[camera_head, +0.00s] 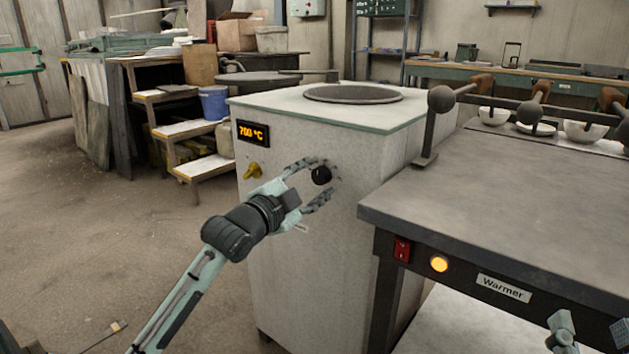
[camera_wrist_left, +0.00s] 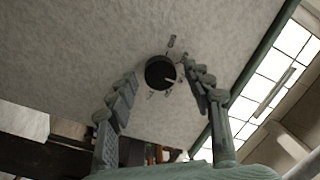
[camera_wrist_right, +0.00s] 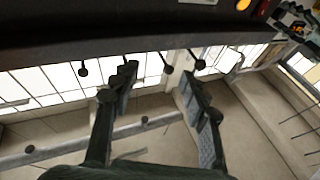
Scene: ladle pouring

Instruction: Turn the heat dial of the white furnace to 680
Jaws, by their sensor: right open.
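The white furnace (camera_head: 300,240) stands in the middle of the head view. Its display (camera_head: 253,133) reads 700 °C. The black heat dial (camera_head: 321,175) is on its front face and also shows in the left wrist view (camera_wrist_left: 160,72), with a pale pointer mark. My left gripper (camera_head: 328,179) is open, with one finger on either side of the dial. I cannot tell whether the fingers touch it. My right gripper (camera_wrist_right: 160,82) is open and empty in the right wrist view.
A dark-topped warmer table (camera_head: 490,190) stands close on the right, with a red switch (camera_head: 402,249) and an orange light (camera_head: 439,264). Floor at the left is mostly clear.

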